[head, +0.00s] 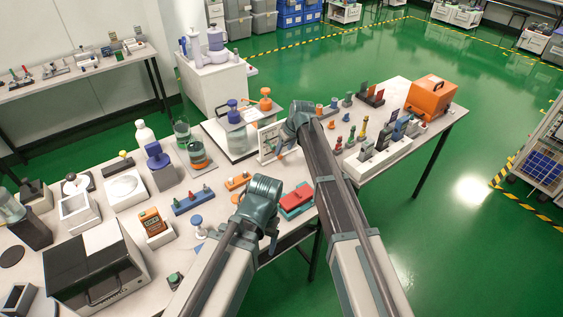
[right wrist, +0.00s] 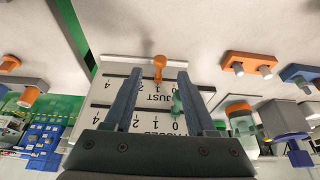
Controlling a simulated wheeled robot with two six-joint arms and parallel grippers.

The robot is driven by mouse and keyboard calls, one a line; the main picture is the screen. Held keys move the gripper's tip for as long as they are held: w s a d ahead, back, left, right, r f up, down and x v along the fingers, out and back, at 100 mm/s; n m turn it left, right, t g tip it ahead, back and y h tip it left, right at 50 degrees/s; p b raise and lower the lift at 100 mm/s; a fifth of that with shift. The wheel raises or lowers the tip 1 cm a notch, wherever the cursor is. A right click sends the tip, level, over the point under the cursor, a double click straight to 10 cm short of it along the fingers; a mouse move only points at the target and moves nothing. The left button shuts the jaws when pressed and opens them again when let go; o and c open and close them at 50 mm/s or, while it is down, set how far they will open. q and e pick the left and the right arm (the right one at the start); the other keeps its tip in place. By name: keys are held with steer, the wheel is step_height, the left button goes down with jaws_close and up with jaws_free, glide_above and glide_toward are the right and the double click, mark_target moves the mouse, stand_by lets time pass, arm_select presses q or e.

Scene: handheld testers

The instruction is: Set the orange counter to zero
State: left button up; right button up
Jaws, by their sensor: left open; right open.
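A white upright panel (head: 269,145) has two slots with number scales; it shows upside down in the right wrist view (right wrist: 112,70). An orange knob (right wrist: 160,66) sits in one slot near the 1 mark, exact reading unclear. A green knob (right wrist: 177,103) sits in the other slot, near 0. My right gripper (right wrist: 157,84) is open and faces the panel; the orange knob appears between its fingertips, apparently untouched. An orange handheld device (head: 150,222) rests on a white stand; its display is too small to read. My left gripper (head: 270,230) is open and empty over the front edge of the table.
A red box (head: 297,196) lies on a teal base right of my left gripper. Blue- and orange-pump bottles (head: 236,135) stand in a tray left of the panel. Small pegs, white sockets and an orange case (head: 431,96) fill the right side. A grey machine (head: 95,265) stands front left.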

mark_target(281, 156)
steer(key=b+x, duration=0.3)
steer(key=x, duration=0.2)
steer(key=shift+b, duration=0.3)
jaws_close()
stand_by(1.1)
